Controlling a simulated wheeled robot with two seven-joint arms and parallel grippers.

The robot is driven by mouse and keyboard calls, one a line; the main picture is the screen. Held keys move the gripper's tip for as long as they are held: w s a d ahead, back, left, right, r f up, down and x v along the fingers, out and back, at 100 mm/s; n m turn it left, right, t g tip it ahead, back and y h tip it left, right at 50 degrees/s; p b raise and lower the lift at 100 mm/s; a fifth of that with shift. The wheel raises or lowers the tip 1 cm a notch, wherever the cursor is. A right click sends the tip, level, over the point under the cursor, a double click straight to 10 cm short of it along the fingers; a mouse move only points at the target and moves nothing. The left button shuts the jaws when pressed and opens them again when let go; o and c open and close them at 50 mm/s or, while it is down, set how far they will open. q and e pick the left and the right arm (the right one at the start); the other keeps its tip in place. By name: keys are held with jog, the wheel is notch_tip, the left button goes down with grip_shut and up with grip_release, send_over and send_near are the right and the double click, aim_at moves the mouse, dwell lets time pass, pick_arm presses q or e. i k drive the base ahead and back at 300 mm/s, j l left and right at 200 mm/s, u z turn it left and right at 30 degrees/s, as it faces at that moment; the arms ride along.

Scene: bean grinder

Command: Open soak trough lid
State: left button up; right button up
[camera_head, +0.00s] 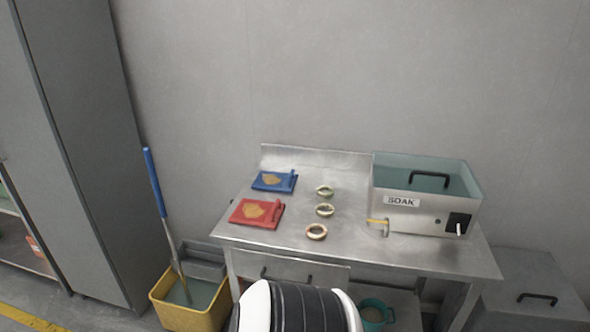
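The soak trough (418,218) is a steel box labelled SOAK on the right end of the steel table. Its lid (400,177) is a teal, see-through-looking panel lying flat across the top, and it looks shut. A black bar handle (430,174) stands on the lid. A black switch panel (458,222) and a small tap with a yellow lever (379,222) are on the front. Neither of my grippers shows in this view. Only a white and black part of my own body shows at the bottom middle.
On the steel table (345,250) lie a blue board (262,185), a red board (240,217) and three rings (316,232). A yellow mop bucket (190,315) stands on the floor at the left. A grey box (520,275) with a handle stands at the lower right.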

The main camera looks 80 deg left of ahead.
aim_at(447, 183)
jog(key=u, duration=2.5)
